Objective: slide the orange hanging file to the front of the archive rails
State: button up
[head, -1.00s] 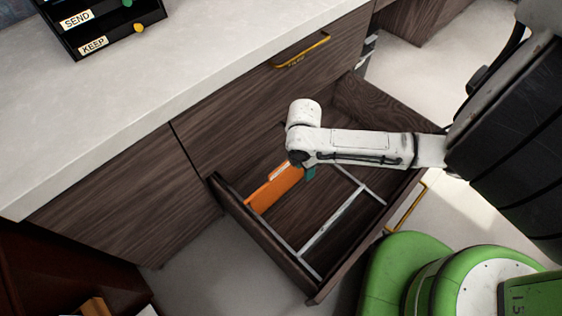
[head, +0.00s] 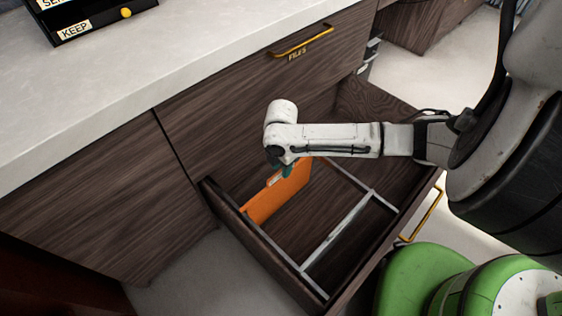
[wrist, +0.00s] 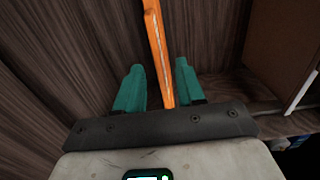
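The orange hanging file (head: 280,199) stands upright across the rails (head: 339,229) in the rear left part of the open drawer. My gripper (head: 289,172) is over the file's top edge, its teal fingertips low against it in the head view. In the wrist view my gripper (wrist: 159,66) is open, with one teal finger on each side of the orange file (wrist: 157,50). A gap shows on both sides of the file. The file's lower part and most of the fingers are hidden in the head view.
The drawer's walls (head: 262,245) surround the rails, and the drawer is bare in front of the file. A closed drawer with a yellow handle (head: 302,42) is above. A pale desktop (head: 150,65) with a dark tray (head: 85,22) labelled KEEP lies at upper left.

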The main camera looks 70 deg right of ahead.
jog(key=shift+f+b, duration=0.45)
jog(key=shift+f, duration=0.95)
grip_shut()
jog(key=shift+s, duration=0.1)
jog(key=s+a+p, duration=0.4)
jog(key=s+p, duration=0.2)
jog(key=s, duration=0.3)
jog(key=s+a+p, duration=0.5)
jog(key=s+p, duration=0.1)
jog(key=s, duration=0.3)
jog(key=shift+s, duration=0.15)
dwell(2.2)
